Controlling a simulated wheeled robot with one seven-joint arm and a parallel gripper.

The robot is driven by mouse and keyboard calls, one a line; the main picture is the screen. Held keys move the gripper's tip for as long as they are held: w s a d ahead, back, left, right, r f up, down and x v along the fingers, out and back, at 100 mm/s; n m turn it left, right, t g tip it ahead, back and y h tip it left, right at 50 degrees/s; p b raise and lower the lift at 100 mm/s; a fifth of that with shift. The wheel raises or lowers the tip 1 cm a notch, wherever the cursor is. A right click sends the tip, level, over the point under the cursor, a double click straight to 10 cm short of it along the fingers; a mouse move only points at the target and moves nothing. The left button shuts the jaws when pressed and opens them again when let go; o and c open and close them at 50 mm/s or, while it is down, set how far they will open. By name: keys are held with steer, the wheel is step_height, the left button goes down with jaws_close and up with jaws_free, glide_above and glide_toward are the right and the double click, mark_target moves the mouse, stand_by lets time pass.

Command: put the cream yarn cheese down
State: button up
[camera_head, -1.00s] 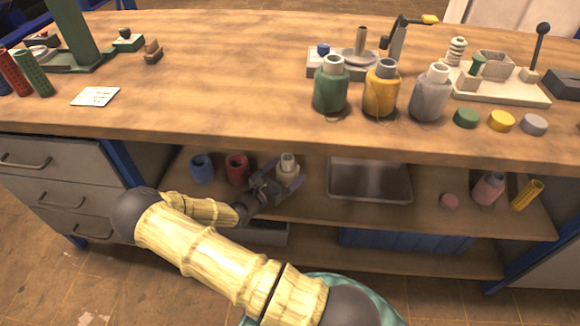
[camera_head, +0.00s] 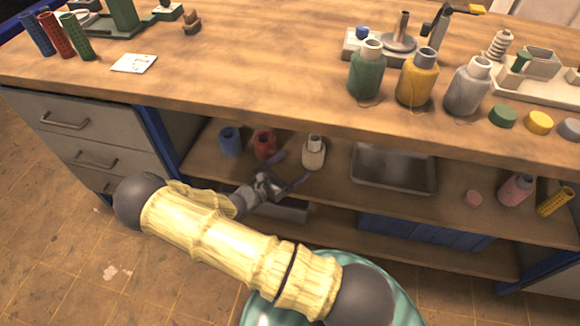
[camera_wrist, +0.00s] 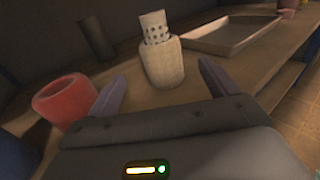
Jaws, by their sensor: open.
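The cream yarn cheese (camera_head: 313,155) stands upright on the upper shelf under the bench top, with a pale perforated tube rising from its top. It also shows in the wrist view (camera_wrist: 162,62), ahead of my gripper and between the lines of the two fingers. My gripper (camera_head: 287,171) is open and empty, just in front and to the left of the cheese in the head view. In the wrist view my fingers (camera_wrist: 160,84) are spread wide, and the cheese looks clear of both.
A red cheese (camera_head: 265,144) and a blue one (camera_head: 230,141) stand left of the cream cheese. A metal tray (camera_head: 394,185) lies to its right, then a pink cheese (camera_head: 516,188) and a yellow tube (camera_head: 555,202). The bench top (camera_head: 235,75) overhangs the shelf.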

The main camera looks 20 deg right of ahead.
steer(key=shift+s+d, duration=0.1)
steer(key=s+m+g, duration=0.2)
steer(key=s+d+m+g+y, duration=0.1)
steer(key=m+g, duration=0.1)
steer(key=s+d+r+m+g+y, duration=0.1)
steer(key=s+m+g, duration=0.1)
steer(key=shift+s+r, duration=0.1)
steer(key=shift+s, duration=0.2)
steer(key=s+a+r+m+t+y, duration=0.1)
steer(key=s+a+r+m+y, duration=0.2)
steer(key=r+m+y, duration=0.4)
steer(key=s+a+r+m+y, duration=0.4)
steer(key=s+r+m+y, duration=0.2)
steer(key=r+m, duration=0.3)
steer(key=shift+a+t+y, duration=0.25)
steer(key=shift+t+y, duration=0.15)
steer(key=shift+y, duration=0.4)
